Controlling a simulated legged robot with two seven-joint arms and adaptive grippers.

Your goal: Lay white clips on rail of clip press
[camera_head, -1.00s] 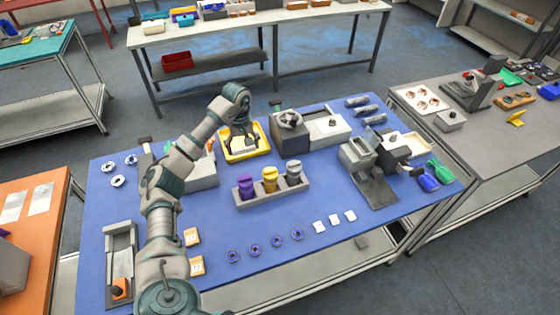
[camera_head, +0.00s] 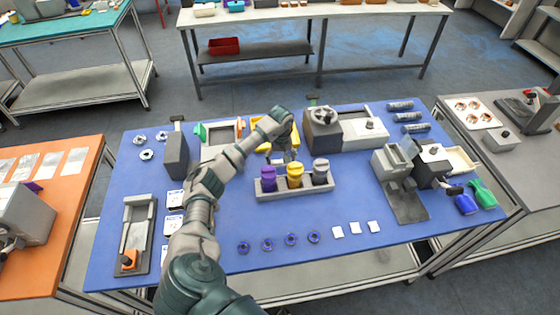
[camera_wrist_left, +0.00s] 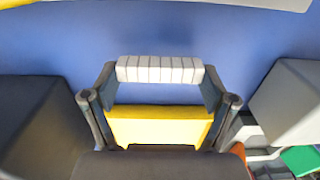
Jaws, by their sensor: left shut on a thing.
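My left gripper (camera_head: 284,156) is at the front of the yellow tray (camera_head: 259,128), partly hidden by my own arm. In the left wrist view, its two fingers (camera_wrist_left: 160,88) are closed on a white ribbed strip, the white clips (camera_wrist_left: 160,69), held crosswise between the fingertips. A yellow surface (camera_wrist_left: 160,125) shows behind the strip, between the fingers. Whether the strip touches anything below is unclear. I cannot tell for sure which device is the clip press; a grey channel-like fixture (camera_head: 127,245) with an orange block stands at the front left. My right gripper is not in view.
A grey holder (camera_head: 294,190) with purple, yellow and grey canisters stands just in front of the gripper. A grey machine (camera_head: 323,130) is to the right, a dark upright block (camera_head: 175,155) to the left. Blue rings (camera_head: 267,244) and white squares (camera_head: 355,229) lie nearer the front edge.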

